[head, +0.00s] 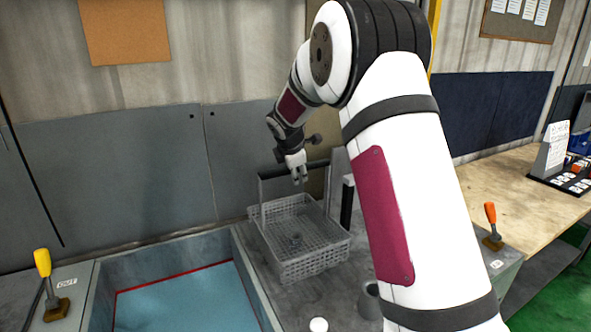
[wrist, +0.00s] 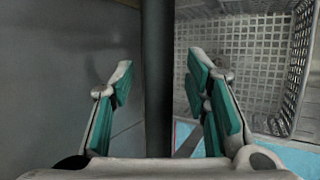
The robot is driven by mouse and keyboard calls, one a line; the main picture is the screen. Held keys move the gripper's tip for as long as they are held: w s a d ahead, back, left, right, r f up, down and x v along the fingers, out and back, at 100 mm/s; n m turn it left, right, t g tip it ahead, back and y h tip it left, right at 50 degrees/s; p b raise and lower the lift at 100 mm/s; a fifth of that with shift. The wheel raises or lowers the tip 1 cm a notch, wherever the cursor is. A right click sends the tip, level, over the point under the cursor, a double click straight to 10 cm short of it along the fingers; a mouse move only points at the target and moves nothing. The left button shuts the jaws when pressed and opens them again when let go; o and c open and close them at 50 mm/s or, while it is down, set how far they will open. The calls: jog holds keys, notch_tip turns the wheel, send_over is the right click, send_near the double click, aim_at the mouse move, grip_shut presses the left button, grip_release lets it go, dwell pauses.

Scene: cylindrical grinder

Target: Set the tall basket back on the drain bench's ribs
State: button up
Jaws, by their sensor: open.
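The tall basket (head: 300,250) is a grey mesh basket with a dark bar handle (head: 275,173). It stands upright on the grey bench (head: 340,293) right of the tank; I cannot make out ribs under it. My gripper (head: 298,178) is at the handle, above the basket. In the wrist view, my gripper (wrist: 158,68) is open, with one teal-padded finger on each side of the dark handle bar (wrist: 157,110) and gaps between. The basket's mesh (wrist: 245,60) shows at the right there. My arm hides part of the bench.
A tank (head: 190,300) with blue inside and a red line lies left of the basket. An orange-handled lever (head: 491,215) and a yellow-handled lever (head: 43,265) flank the area. A white round knob (head: 319,325) is in front. Grey panels (head: 110,175) stand behind.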

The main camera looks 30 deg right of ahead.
jog(key=v, duration=1.2)
jog(key=s+a+r+m+y, duration=0.1)
jog(key=s+a+r+m, duration=0.25)
jog(key=s, duration=0.55)
jog(key=s+a+r+m, duration=0.2)
jog(key=s+a+m, duration=0.15)
jog(key=s, duration=0.55)
jog(key=s+a+f+m+y, duration=0.1)
jog(key=s+a+m, duration=0.1)
jog(key=s, duration=0.4)
jog(key=s+a+f+m+y, duration=0.1)
jog(key=s+a+f+m, duration=0.1)
jog(key=s+m, duration=0.2)
jog(key=s+a+f+m+y, duration=0.1)
jog(key=s+a+m, duration=0.1)
jog(key=s, duration=0.8)
jog(key=shift+f+m, duration=0.4)
jog(key=shift+m, duration=0.5)
